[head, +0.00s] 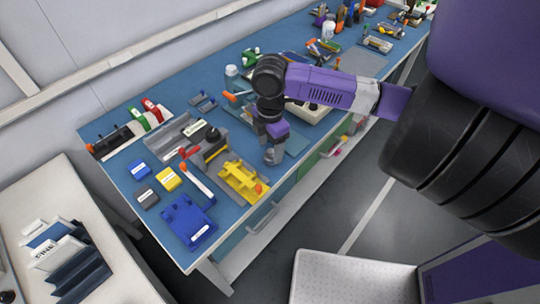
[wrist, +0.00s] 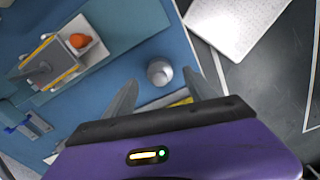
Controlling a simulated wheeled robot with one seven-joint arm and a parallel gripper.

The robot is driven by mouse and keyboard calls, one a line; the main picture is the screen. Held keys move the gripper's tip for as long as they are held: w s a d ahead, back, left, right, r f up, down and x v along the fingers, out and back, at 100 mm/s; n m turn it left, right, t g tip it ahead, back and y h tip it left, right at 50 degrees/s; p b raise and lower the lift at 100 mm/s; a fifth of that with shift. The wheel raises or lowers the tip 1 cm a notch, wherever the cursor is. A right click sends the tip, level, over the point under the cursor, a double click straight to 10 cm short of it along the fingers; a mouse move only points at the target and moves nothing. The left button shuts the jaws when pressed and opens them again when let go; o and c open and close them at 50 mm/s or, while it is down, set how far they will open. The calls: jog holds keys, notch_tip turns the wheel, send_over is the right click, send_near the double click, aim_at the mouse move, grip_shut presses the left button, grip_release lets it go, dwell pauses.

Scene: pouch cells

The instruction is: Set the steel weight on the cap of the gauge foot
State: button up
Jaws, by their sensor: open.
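The steel weight (wrist: 159,72) is a small round grey metal piece on the blue bench top, seen from above in the wrist view. My gripper (wrist: 160,79) is open, with one finger on each side of the weight and a gap visible on both sides. In the head view my gripper (head: 272,155) points down near the front edge of the bench, beside the yellow fixture; the weight is not clear there. I cannot clearly identify the gauge foot or its cap. A grey and yellow device (wrist: 45,66) with a white plate stands at the left in the wrist view.
An orange knob or ball (wrist: 80,41) sits on the white plate. In the head view a yellow fixture (head: 240,182) and a blue tray (head: 187,220) lie left of my gripper. Tools and bottles crowd the bench behind. The floor lies beyond the front edge.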

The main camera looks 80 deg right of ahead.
jog(key=shift+f, duration=1.25)
grip_shut()
jog(key=shift+r, duration=0.1)
